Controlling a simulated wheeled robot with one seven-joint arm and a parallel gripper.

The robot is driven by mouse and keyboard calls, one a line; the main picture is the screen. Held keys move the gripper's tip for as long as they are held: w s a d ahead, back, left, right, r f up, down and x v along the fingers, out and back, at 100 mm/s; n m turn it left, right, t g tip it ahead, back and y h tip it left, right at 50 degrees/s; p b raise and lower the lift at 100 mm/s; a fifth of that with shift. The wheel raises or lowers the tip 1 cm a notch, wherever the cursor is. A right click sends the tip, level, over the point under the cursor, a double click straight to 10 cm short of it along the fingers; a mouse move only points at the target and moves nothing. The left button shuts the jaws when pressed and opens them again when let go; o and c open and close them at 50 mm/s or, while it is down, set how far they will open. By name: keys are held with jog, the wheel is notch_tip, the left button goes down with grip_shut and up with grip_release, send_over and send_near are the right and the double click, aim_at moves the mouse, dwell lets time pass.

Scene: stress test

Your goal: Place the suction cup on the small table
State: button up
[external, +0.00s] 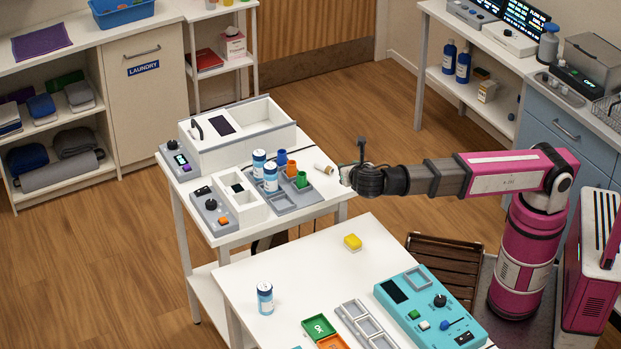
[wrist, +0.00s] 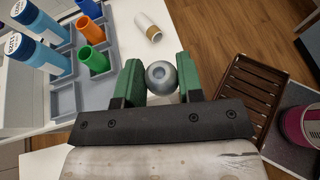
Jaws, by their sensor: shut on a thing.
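My gripper (external: 345,175) is at the right edge of the far white table (external: 225,239). In the external view this piece is too small to make out. A low dark brown slatted piece of furniture (external: 445,258) stands right of the near white table (external: 285,262); it also shows in the wrist view (wrist: 247,92). I cannot tell which of these is the small table.
A white-and-tan tube (external: 324,169) lies beside my gripper. Blue-and-white bottles (external: 259,163) and coloured cups (external: 291,168) stand in a grey tray to its left.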

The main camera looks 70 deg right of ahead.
send_over(336, 187)
notch_tip(336, 187, down, 4)
jog(key=shift+r, duration=0.2)
jog(key=shift+d+f, duration=0.1)
jog(key=shift+f, duration=1.9)
jog(key=shift+f, duration=0.15)
jog(key=o, duration=0.9)
jog(key=shift+s+r, duration=0.1)
jog(key=shift+r, duration=0.15)
jog(key=v, duration=1.2)
jog(key=shift+f, duration=0.1)
